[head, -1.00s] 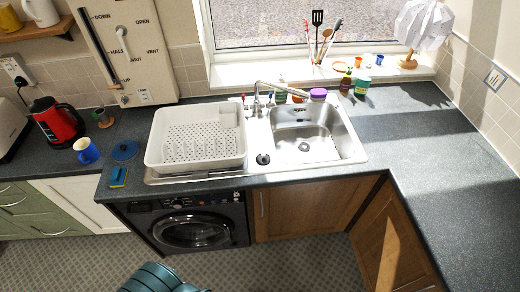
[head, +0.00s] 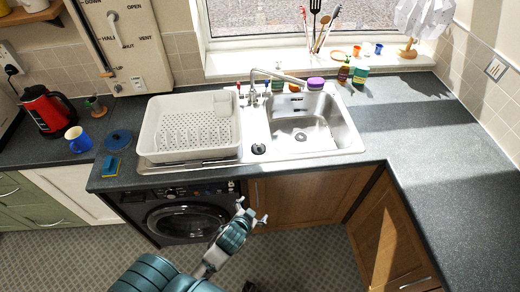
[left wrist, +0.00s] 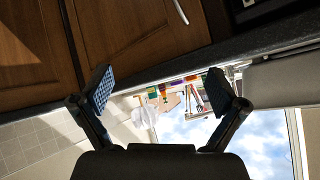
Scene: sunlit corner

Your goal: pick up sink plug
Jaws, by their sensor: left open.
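The sink plug (head: 258,149) is a small round black piece. It lies on the steel sink's ledge, between the white dish rack and the basin. My left gripper (head: 252,211) is low in front of the wooden cupboard door, below the counter edge and well short of the plug. It is open and empty. In the left wrist view its two padded fingers (left wrist: 163,90) stand wide apart, with the counter's underside edge and window beyond. The plug does not show there. My right gripper is not in view.
The dish rack (head: 190,128) stands left of the plug, and the tap (head: 254,88) rises behind it. The sink basin (head: 304,125) is empty to the right. The counter edge overhangs the cupboard (head: 310,202) and washing machine (head: 185,220). The right counter (head: 450,160) is clear.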

